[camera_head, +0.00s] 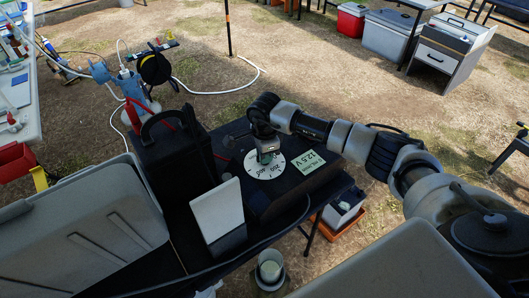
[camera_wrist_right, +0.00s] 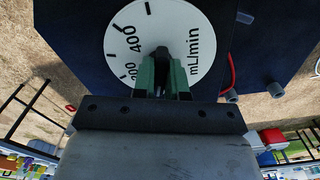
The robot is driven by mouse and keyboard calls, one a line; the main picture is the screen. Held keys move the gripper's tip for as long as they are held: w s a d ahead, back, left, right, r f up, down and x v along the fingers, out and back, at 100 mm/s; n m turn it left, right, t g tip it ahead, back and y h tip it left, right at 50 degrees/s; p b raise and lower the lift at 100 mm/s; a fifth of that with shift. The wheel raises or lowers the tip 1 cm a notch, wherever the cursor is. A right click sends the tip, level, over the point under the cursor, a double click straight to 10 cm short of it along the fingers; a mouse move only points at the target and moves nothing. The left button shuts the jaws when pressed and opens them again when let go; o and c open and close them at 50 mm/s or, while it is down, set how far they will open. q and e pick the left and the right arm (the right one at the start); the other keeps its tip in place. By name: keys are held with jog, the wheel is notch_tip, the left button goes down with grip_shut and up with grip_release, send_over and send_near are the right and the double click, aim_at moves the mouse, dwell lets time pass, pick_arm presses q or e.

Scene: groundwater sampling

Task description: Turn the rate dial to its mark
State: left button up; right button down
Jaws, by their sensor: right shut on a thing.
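The rate dial (camera_head: 264,171) is a white disc with dark numbers, on the top of a dark box on the table. In the right wrist view the dial face (camera_wrist_right: 200,35) shows tick marks, "400", "200" and "mL/min". My right gripper (camera_head: 267,156) reaches down over the dial from above. In the wrist view its green-edged fingers (camera_wrist_right: 163,75) are shut on the dark knob (camera_wrist_right: 160,54) at the dial's middle. The fingers hide most of the knob, and I cannot make out its pointer or the target mark. My left gripper is not in view.
A pale green label reading "12.5 V" (camera_head: 308,164) lies right of the dial. A black case with a handle (camera_head: 172,155) and a white upright panel (camera_head: 217,210) stand to the left. A cup (camera_head: 270,268) is below. Coolers (camera_head: 390,35) stand far off on the ground.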

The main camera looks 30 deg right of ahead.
jog(key=m, duration=0.5)
jog(key=shift+r+p, duration=0.1)
jog(key=shift+p, duration=0.3)
jog(key=m+p, duration=0.1)
jog(key=m, duration=0.3)
jog(key=m+p, duration=0.1)
jog(key=m, duration=0.3)
jog(key=shift+m, duration=0.4)
jog(key=shift+m+p, duration=0.3)
jog(key=shift+m, duration=0.4)
jog(key=shift+m+p, duration=0.45)
jog(key=shift+m, duration=1.15)
jog(key=c, duration=1.1)
grip_release()
